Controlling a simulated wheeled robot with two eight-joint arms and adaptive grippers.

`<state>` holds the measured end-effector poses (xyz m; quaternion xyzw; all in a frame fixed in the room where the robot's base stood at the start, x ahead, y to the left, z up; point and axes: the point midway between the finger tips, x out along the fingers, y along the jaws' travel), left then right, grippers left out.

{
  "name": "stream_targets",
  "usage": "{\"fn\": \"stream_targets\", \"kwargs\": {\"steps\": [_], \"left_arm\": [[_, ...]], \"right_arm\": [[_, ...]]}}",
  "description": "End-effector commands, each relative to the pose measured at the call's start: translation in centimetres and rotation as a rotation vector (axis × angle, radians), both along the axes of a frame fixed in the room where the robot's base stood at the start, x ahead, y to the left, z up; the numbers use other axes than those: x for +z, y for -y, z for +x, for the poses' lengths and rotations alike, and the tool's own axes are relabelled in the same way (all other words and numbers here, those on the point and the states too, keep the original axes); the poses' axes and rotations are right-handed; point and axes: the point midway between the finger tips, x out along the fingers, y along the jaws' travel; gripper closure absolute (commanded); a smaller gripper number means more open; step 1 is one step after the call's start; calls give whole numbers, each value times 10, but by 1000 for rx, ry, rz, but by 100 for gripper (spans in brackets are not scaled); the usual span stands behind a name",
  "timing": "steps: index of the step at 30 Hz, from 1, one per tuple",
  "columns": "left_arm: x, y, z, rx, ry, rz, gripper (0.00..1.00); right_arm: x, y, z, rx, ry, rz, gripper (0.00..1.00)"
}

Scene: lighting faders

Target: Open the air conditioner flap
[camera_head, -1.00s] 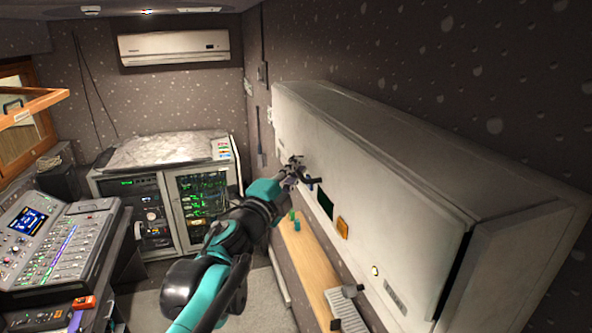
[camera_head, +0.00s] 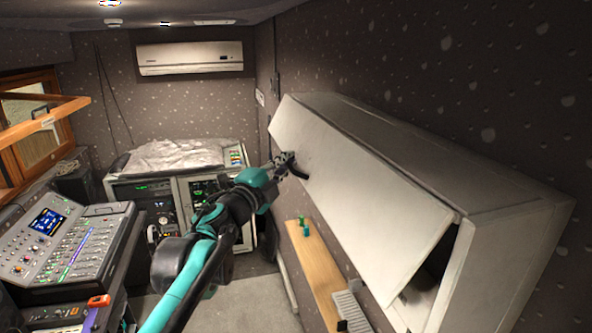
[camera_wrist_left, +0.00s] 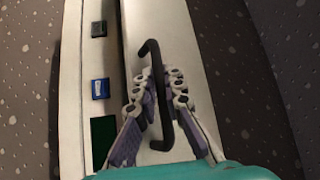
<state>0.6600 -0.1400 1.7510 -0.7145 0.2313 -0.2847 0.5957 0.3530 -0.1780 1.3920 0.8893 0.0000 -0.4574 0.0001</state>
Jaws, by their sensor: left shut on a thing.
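A long white wall unit (camera_head: 400,140) runs along the right wall, with a wide white flap (camera_head: 355,190) on its front. The flap's lower edge stands out from the body, leaving a dark gap (camera_head: 425,285) at the near end. My left gripper (camera_head: 287,164) is at the flap's far lower part. In the left wrist view my left gripper (camera_wrist_left: 160,92) is shut on a dark bar handle (camera_wrist_left: 151,50), with its fingers on either side of the bar. The flap's face hides most of the unit's inside. My right gripper is not in view.
A wooden shelf (camera_head: 318,270) with small green items (camera_head: 304,224) is below the unit. A mixing console (camera_head: 68,242) stands at left and a rack cabinet (camera_head: 165,195) at the back. A smaller white air conditioner (camera_head: 190,58) hangs on the back wall.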

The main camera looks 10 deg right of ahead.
Motion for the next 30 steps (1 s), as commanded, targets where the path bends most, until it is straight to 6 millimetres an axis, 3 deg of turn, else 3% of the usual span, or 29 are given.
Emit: {"fn": "stream_targets", "kwargs": {"steps": [9, 19, 30], "left_arm": [[41, -20, -1, 0, 0, 0, 100], [82, -29, -1, 0, -12, 314, 100], [109, -29, -1, -1, -20, 556, 100]], "right_arm": [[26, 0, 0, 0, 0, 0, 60], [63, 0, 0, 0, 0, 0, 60], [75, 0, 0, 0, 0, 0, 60]]}}
